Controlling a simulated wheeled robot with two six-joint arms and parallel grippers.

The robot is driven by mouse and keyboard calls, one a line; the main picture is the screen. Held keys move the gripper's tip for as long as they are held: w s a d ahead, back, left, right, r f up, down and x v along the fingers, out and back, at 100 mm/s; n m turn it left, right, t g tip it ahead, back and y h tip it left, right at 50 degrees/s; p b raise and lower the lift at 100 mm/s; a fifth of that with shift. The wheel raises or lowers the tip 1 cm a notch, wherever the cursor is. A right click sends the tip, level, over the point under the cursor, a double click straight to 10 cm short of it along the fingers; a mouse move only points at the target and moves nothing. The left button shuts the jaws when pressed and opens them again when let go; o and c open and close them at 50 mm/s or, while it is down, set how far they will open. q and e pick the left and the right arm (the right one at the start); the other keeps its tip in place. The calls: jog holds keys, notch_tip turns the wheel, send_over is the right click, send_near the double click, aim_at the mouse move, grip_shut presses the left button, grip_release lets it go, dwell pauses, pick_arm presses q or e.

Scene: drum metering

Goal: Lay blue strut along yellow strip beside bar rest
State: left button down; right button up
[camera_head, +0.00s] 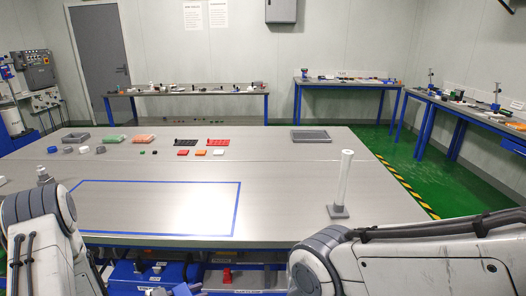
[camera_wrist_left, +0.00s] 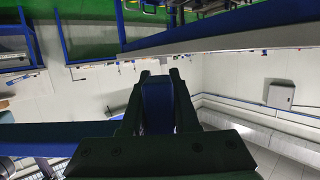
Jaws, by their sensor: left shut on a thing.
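My left gripper (camera_wrist_left: 157,82) shows in the left wrist view, its two dark fingers closed on a blue piece, the blue strut (camera_wrist_left: 158,105). Much of the strut is hidden by the fingers and the gripper body. A long blue bar (camera_wrist_left: 50,136) runs in from the left behind the gripper; I cannot tell whether it is part of the strut. A yellow and black strip (camera_head: 402,185) lies on the green floor right of the table. I cannot make out a bar rest.
A grey table (camera_head: 280,180) fills the middle, with a blue tape rectangle (camera_head: 239,208) on it. A white post (camera_head: 345,178) stands at its right front. Trays and small blocks sit at the back. Benches line the walls; green floor is open at right.

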jog(key=w+a+f+n+h, duration=0.1)
jog(key=w+a+n, duration=0.5)
jog(key=n, duration=0.8)
jog(key=w+a+f+n, duration=0.1)
jog(key=w+a+n, duration=0.5)
jog(key=n, duration=0.8)
pick_arm(q)
jog(key=w+d+r+m+g+h, duration=0.1)
jog(key=d+m+g, duration=0.3)
jog(key=d, duration=0.4)
jog(key=w+d+r+m+g+h, duration=0.1)
jog(key=w+d+m+g+h, duration=0.1)
jog(key=d+m+g, duration=0.2)
jog(key=d+g, duration=0.2)
jog(key=d, duration=0.2)
jog(key=shift+w+d+m, duration=0.3)
jog(key=shift+w, duration=0.05)
pick_arm(e)
notch_tip(320, 180, down, 12)
jog(key=w+d, duration=0.1)
